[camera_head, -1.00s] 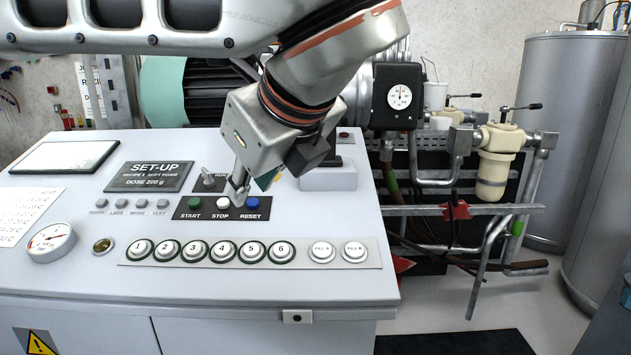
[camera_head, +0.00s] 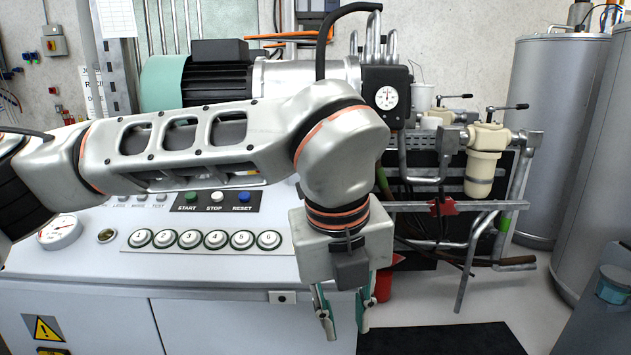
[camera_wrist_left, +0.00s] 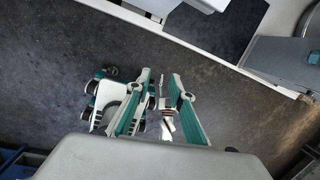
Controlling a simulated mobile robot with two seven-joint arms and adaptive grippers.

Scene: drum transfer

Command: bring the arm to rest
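My left arm crosses the head view from the left, in front of the control console (camera_head: 200,285). My left gripper (camera_head: 346,325) hangs fingers down, past the console's front right corner and clear of the panel. Its two fingers are apart, with nothing between them. The left wrist view also shows the gripper (camera_wrist_left: 160,76) with a gap between its fingertips, above dark floor. The arm hides the console's upper panel, part of the button strip and the two white fill buttons.
The row of numbered buttons (camera_head: 203,240) and the gauge (camera_head: 59,232) sit on the console. Pipework with a cream filter (camera_head: 484,165) stands behind the gripper to the right. Tall grey tanks (camera_head: 565,140) stand farther right.

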